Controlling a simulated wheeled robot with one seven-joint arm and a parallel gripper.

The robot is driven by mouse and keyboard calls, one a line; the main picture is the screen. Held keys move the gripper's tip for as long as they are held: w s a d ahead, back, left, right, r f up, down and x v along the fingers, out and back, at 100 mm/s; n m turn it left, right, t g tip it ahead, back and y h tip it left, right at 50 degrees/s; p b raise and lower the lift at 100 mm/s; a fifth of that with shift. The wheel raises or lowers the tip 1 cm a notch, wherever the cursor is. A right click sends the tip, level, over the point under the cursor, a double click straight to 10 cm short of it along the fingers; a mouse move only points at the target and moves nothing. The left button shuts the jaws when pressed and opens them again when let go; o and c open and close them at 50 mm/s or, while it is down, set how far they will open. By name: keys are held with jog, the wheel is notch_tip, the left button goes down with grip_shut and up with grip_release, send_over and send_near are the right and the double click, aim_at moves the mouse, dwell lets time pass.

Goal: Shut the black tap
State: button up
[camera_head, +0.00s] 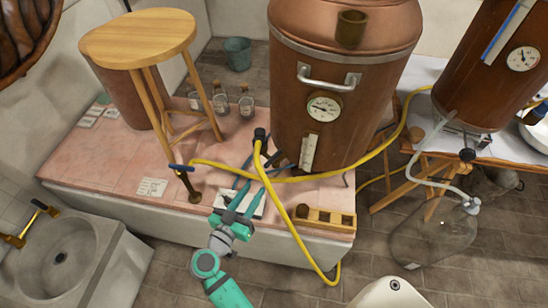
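A black tap knob (260,134) sits low at the left front of the large copper vessel (335,90), with a yellow hose running down from it. A second black knob (467,155) is below the copper vessel on the right, by a clear hose. I cannot tell whether either tap is open or shut. My teal gripper (250,186) is below the first knob, over the pink slab's front part. Its two fingers are apart with nothing seen between them. It appears apart from the knob.
A yellow hose (300,238) loops right of my gripper. A dark tap with a blue handle (182,169) stands to the left. A wooden stool (138,40), small bottles (220,103) and a wooden rack (324,217) are on the pink slab (85,165). A glass jug (435,232) stands on the floor.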

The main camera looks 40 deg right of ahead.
aim_at(274, 156)
notch_tip(274, 156, up, 6)
jog(key=d+m+g+h, duration=0.1)
jog(key=m+g+h, duration=0.2)
jog(key=m, duration=0.1)
jog(key=x, duration=1.1)
jog(key=shift+w+f, duration=0.35)
jog(key=shift+w, duration=0.05)
jog(key=shift+c, duration=0.6)
grip_shut()
